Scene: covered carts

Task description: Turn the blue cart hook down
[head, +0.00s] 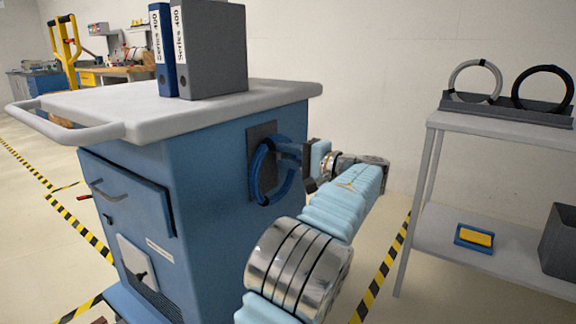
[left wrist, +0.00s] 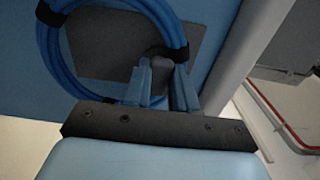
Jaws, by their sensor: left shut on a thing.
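The blue cart (head: 215,220) stands at the left centre with a pale grey top. On its right side is a dark mounting plate (head: 262,138), with a coiled blue hose (head: 258,172) hanging in front of it. My left gripper (head: 288,150) reaches the plate from the right. In the left wrist view its two fingers (left wrist: 162,85) are closed around a small dark grey piece (left wrist: 161,63), which looks like the cart hook, beside a black band on the hose. Most of the hook is hidden by the fingers and hose, so its turn is hard to judge. My right gripper is not in view.
Blue and grey binders (head: 212,50) stand on the cart top. A grey shelf unit (head: 500,135) at the right holds two rings above and a blue-yellow item (head: 474,237) below. Striped floor tape (head: 385,268) runs between cart and shelf, where the floor is open.

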